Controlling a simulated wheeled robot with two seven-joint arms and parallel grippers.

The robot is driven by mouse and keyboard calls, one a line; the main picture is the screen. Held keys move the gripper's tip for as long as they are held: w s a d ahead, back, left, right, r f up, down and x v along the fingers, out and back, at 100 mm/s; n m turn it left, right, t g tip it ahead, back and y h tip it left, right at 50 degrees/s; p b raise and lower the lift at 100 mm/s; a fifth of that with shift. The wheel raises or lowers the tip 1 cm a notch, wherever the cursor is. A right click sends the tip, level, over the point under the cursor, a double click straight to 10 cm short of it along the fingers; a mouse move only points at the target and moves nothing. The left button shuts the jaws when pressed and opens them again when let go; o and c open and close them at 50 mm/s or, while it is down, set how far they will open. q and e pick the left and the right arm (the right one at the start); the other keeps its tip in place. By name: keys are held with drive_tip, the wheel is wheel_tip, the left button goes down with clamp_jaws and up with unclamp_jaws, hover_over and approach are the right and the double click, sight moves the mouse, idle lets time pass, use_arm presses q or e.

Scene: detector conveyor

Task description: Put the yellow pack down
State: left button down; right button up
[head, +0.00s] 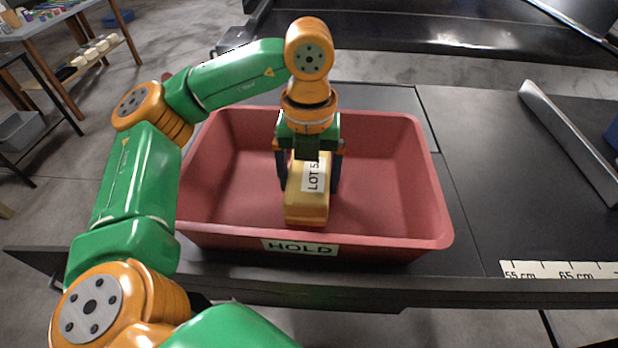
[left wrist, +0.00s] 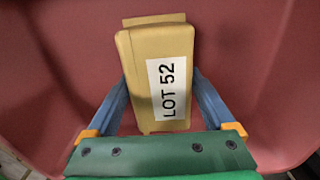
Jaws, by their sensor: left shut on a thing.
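The yellow pack (head: 306,207) has a white label reading LOT 52. It is inside the outline of the red bin (head: 392,232), whose front label reads HOLD. My left gripper (head: 308,185) reaches down into the bin and is shut on the pack, one finger on each side. In the left wrist view the pack (left wrist: 140,95) lies between the two fingers, with the red bin (left wrist: 60,60) around it. I cannot tell whether the pack touches the bin floor. My right gripper is not in view.
The red bin stands on a dark counter (head: 470,200) with a ruler strip (head: 560,269) at the front right. A metal guide rail (head: 568,142) lies at the right. The bin floor around the pack looks empty. A side table (head: 40,30) stands far left.

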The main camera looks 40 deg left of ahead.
sight(308, 173)
use_arm(q)
drive_tip(key=shift+s, duration=0.35)
drive_tip(key=shift+w+f, duration=0.2)
drive_tip(key=shift+f, duration=0.05)
unclamp_jaws()
drive_tip(key=shift+w, duration=0.1)
drive_tip(key=shift+r, duration=0.6)
wheel_tip(308, 173, up, 11)
drive_tip(key=p, duration=0.3)
drive_tip(key=shift+r, duration=0.15)
